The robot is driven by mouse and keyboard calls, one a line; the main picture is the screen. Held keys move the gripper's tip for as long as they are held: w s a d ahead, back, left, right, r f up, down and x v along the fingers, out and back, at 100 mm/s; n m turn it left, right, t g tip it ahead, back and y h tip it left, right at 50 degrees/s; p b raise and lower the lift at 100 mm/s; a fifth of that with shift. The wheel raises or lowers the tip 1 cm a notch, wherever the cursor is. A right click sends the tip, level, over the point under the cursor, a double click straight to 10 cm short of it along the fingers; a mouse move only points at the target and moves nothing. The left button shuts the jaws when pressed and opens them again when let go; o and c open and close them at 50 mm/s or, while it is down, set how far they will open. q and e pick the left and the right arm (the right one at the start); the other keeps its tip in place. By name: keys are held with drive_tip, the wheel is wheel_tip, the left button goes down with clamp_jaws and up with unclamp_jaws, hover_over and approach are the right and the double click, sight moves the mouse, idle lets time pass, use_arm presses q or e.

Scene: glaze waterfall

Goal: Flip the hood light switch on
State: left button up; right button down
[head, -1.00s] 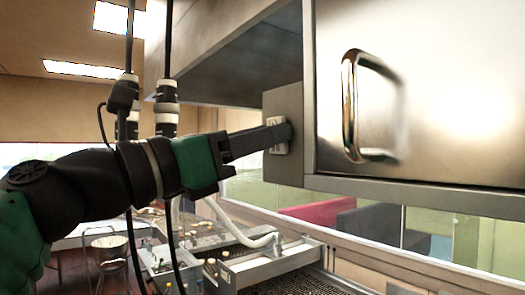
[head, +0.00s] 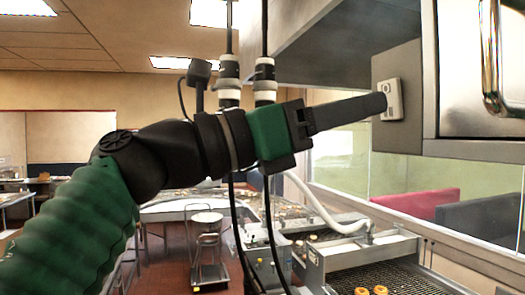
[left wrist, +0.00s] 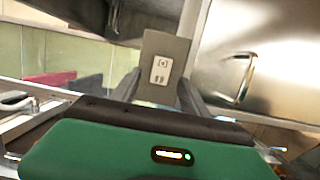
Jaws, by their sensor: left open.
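The hood light switch (head: 390,99) is a small pale plate on a grey panel (head: 405,72) at the end of the metal hood. My left gripper (head: 382,103) is in front of the switch, its fingertips at the plate's left edge in the head view. I cannot tell whether they touch it. In the left wrist view the switch (left wrist: 161,70) shows in full between the two spread fingers of the left gripper (left wrist: 157,92), which is open and empty. My right gripper is in neither view.
A steel cabinet door (head: 470,70) with a bar handle (head: 492,60) is right of the panel. The hood's underside (head: 345,60) lies above my arm. Below are a conveyor tray (head: 345,255) with donuts and a white hose (head: 320,210). A cart (head: 207,250) stands on the floor.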

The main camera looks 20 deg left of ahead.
use_arm(q)
drive_tip(key=b+v, duration=0.3)
drive_tip(key=v, duration=0.9)
drive_tip(key=shift+a+b, duration=0.35)
drive_tip(key=shift+b, duration=0.05)
drive_tip(key=shift+d+f, duration=0.1)
drive_tip(key=shift+d, duration=0.1)
